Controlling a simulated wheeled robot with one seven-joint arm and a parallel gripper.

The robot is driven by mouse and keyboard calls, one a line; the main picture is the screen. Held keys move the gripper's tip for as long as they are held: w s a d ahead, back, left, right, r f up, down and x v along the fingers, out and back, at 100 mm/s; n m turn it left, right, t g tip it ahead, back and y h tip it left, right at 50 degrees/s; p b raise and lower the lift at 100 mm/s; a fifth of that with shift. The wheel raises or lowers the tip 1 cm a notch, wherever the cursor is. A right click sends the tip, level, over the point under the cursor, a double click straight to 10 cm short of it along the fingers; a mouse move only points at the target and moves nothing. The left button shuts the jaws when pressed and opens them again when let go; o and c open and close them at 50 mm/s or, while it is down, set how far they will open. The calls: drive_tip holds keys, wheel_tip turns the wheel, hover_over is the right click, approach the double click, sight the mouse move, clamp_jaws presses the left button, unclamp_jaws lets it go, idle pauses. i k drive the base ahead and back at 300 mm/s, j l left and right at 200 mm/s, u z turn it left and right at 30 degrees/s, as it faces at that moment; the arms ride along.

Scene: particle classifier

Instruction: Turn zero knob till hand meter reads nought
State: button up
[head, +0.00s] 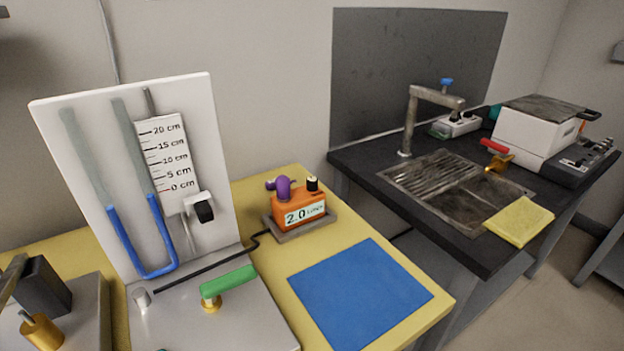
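The orange hand meter (299,205) sits on a small grey base on the yellow table, and its display reads about 2.0, with small unit letters that look like L/min. A black knob (312,184) stands on its top right, beside a purple fitting (280,187). Left of it, a white board (85,140) carries a U-tube with blue liquid and a cm scale (163,155). Another black knob (204,210) on a white block sits at the scale's lower right. Which knob is the zero knob is not labelled. My gripper does not show.
A green-handled valve (228,287) stands on the grey plate in front of the board, with a dark hose running to the meter. A blue mat (362,294) lies clear on the right. A dark sink bench (460,250) stands beyond, holding a yellow cloth (519,221).

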sight(311, 181)
drive_tip(key=i+j+z, duration=0.25)
drive_tip(key=i+z, duration=0.2)
drive_tip(key=i+j+z, duration=0.3)
drive_tip(key=z, duration=0.2)
